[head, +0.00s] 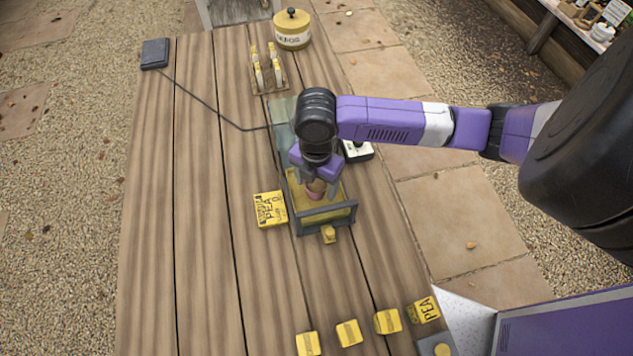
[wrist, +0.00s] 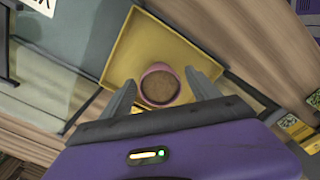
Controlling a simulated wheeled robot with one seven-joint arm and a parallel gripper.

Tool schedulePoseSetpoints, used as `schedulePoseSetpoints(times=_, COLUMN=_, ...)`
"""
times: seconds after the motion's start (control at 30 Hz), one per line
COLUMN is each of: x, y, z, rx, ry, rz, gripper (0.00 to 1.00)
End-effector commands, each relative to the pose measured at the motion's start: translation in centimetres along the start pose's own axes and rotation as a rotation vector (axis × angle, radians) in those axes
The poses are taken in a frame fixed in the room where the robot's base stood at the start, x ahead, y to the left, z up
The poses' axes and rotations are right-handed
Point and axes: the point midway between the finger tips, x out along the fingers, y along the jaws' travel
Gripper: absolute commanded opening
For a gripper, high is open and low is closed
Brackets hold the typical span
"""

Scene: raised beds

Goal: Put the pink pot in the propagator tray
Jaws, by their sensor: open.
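The pink pot (head: 315,194), filled with brown soil, sits over the yellow floor of the propagator tray (head: 326,213), a grey-walled box on the wooden bench. In the wrist view the pot (wrist: 158,88) looks upright, with the tray's yellow floor (wrist: 150,43) around it. My gripper (head: 316,186) reaches down into the tray from above. Its fingers (wrist: 160,86) are apart, one on each side of the pot. I cannot tell whether either finger touches it. The pot's lower part is hidden by its rim in the wrist view.
A rack with labels (head: 267,72) and a yellow lidded tin (head: 292,30) stand at the back. A cable runs to a dark box (head: 155,53). Several yellow blocks (head: 348,332) line the front. The bench's left side is clear.

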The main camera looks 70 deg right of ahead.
Motion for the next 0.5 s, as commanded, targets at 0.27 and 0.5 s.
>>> schedulePoseSetpoints(times=0.27, x=-3.7, y=0.1, z=0.0, rx=-0.004, ry=-0.002, rz=0.003, gripper=0.70)
schedulePoseSetpoints(times=0.5, x=-8.7, y=0.1, z=0.0, rx=-0.002, ry=-0.002, rz=0.004, gripper=0.70)
